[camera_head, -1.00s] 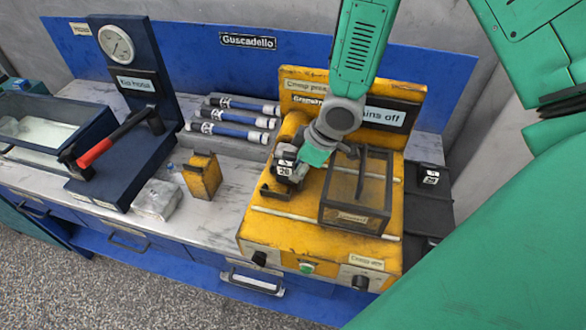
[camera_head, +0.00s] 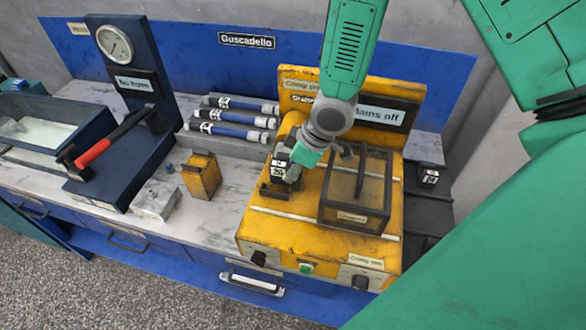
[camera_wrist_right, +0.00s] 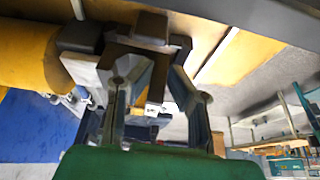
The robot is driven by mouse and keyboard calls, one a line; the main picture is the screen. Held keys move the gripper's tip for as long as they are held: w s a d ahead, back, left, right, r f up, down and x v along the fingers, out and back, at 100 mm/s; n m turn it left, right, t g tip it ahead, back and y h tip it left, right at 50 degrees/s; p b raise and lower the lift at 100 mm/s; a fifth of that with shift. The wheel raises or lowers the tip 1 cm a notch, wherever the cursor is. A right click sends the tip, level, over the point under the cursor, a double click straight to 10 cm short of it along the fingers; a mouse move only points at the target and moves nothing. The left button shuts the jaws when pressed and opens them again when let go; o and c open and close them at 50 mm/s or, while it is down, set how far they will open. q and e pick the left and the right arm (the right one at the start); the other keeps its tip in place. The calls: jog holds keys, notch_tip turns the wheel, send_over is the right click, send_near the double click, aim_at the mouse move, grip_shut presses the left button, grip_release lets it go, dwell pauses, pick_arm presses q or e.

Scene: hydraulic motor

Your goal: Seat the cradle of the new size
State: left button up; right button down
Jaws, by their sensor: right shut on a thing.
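My right gripper (camera_head: 298,164) comes down from the top over the yellow crimp press (camera_head: 262,232). It is shut on a small dark cradle (camera_head: 279,171) with a white number label. The cradle is at the left part of the press, close to a dark bracket on the press bed; I cannot tell whether it touches the bed. In the right wrist view the gripper fingers (camera_wrist_right: 155,100) close around the dark cradle (camera_wrist_right: 150,27). Its underside is hidden. My left gripper is not in view.
A dark-framed clear guard (camera_head: 350,195) stands on the press, right of the gripper. Another labelled dark piece (camera_head: 430,176) sits on the black stand at right. A yellow block (camera_head: 201,177), a grey block (camera_head: 156,200), blue hoses (camera_head: 233,132) and a red-handled tool (camera_head: 93,153) lie left.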

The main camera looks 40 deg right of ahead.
jog(key=shift+w+a+r, duration=0.1)
jog(key=shift+a+r, duration=0.1)
jog(key=shift+a, duration=1.1)
jog(key=shift+d+f, duration=0.1)
jog(key=shift+d, duration=0.45)
jog(key=shift+a, duration=0.35)
jog(key=shift+d, duration=0.45)
jog(key=shift+a+f, duration=0.1)
jog(key=shift+a, duration=0.2)
jog(key=shift+d+f+b, duration=0.15)
jog(key=shift+f+b, duration=0.2)
jog(key=shift+f, duration=0.3)
jog(key=c, duration=1.4)
grip_release()
jog(key=shift+s, duration=0.2)
